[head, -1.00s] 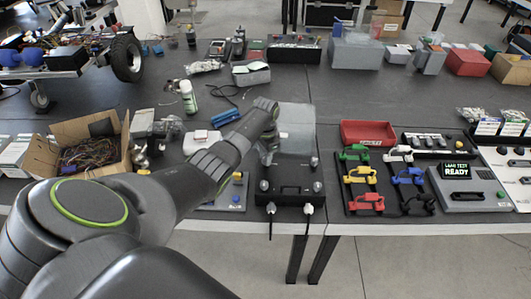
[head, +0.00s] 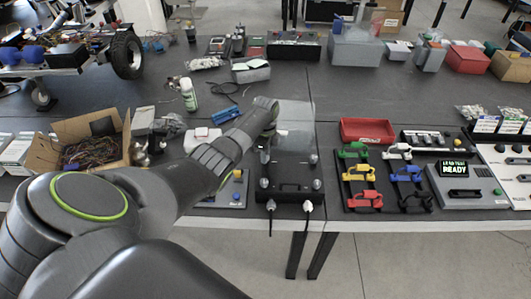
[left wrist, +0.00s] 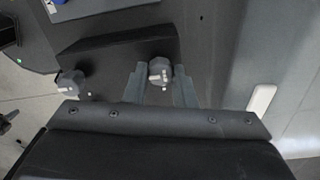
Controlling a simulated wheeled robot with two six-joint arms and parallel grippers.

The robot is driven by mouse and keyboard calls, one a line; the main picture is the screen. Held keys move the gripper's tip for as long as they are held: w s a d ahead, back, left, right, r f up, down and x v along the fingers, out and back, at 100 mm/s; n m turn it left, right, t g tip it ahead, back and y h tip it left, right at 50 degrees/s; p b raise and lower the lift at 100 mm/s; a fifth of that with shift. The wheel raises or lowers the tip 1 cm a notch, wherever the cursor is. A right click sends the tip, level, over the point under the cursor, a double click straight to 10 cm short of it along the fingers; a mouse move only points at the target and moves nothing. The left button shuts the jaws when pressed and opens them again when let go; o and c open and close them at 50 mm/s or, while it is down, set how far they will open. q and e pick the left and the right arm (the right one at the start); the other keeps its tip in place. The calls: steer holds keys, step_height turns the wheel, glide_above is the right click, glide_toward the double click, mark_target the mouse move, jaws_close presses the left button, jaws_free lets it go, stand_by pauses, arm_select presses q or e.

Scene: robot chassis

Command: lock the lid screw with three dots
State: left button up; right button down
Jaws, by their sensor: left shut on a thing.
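A black box (head: 290,203) with grey screw knobs stands at the front edge of the table in the head view. Its front-left knob (head: 264,183) and front-right knob (head: 317,184) show clear of my arm. My left gripper (head: 266,154) is over the box's back-left part and hides what is there. In the left wrist view, my left gripper (left wrist: 159,78) is shut on a grey screw knob (left wrist: 159,70) with a pale mark on top. A second knob (left wrist: 68,83) stands to the left. Small pale dots show near both, too small to count. My right gripper is out of view.
A pale see-through panel (head: 297,116) rises behind the box. A tray of coloured clamps (head: 362,178) and a tester reading READY (head: 460,178) stand to the right. A red bin (head: 367,131) is behind the clamps. An open carton (head: 42,154) is at left.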

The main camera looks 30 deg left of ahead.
arm_select(q)
steer(key=shift+w+r+m, duration=0.1)
steer(key=shift+r+m, duration=0.05)
steer(key=shift+m, duration=0.25)
steer(key=o, duration=1)
step_height(320, 180, up, 17)
steer(key=shift+r+b, duration=0.15)
steer(key=shift+b, duration=0.6)
